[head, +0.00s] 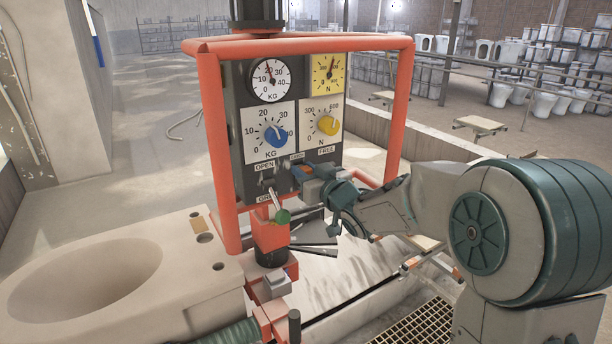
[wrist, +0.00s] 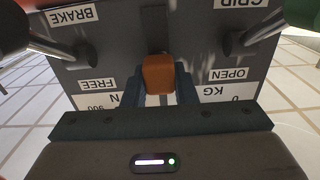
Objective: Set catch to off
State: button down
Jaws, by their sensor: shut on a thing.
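The dark control panel (head: 240,135) stands upright in an orange tube frame. A small orange-brown block (wrist: 158,73), apparently the catch's handle, sits low in the middle of the panel between the two side levers. My gripper (wrist: 160,92) is shut on it, one finger on each side. In the head view my gripper (head: 305,173) reaches the panel from the right, and the orange piece shows at its tip. A small label (head: 297,157) is just above, too small to read surely. My gripper hides the catch's base and most of its setting marks.
A lever with a green knob (head: 282,215) hangs at left by the OPEN and GRIP labels. Another lever (wrist: 50,45) is by BRAKE and FREE. Blue (head: 277,137) and yellow (head: 328,125) dials sit above. A pale ceramic bowl (head: 130,275) is at lower left.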

jog(key=shift+r, duration=0.25)
jog(key=c, duration=1.2)
grip_release()
jog(key=shift+o, duration=0.2)
jog(key=shift+s+d+f, duration=0.1)
jog(key=shift+s+d, duration=0.15)
jog(key=shift+s, duration=0.15)
jog(key=b+v, duration=0.2)
jog(key=v, duration=1.1)
jog(key=shift+w+d, duration=0.1)
